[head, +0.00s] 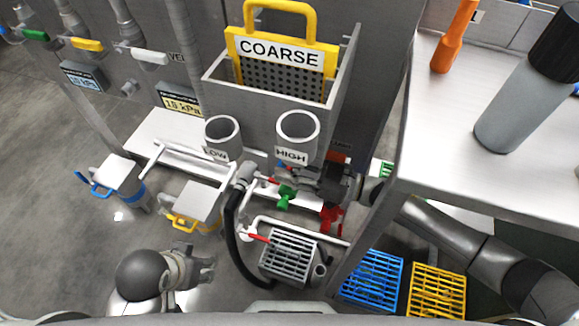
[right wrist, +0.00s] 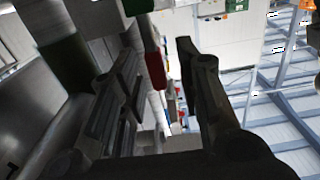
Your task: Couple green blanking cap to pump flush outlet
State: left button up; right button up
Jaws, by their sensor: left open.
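A green winged part (head: 287,197), which may be the blanking cap, is at the pipework below the HIGH cup. A red winged part (head: 330,217) is to its right. I cannot tell which pipe end is the pump flush outlet. My left gripper (head: 208,270) is open and empty, low over the floor, left of the grey grate. My right arm reaches in from the right under the white table, and its fingers are largely hidden in the head view. In the right wrist view my right gripper (right wrist: 158,50) has its fingers apart. A red part (right wrist: 155,70) shows between them, not clearly touched.
A steel bin holds the yellow COARSE screen (head: 282,62). The LOW cup (head: 222,138) and HIGH cup (head: 297,133) stand in front. A black hose (head: 232,235) curves beside the grey grate (head: 289,257). The white table (head: 440,135) and its leg crowd my right arm.

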grip_shut()
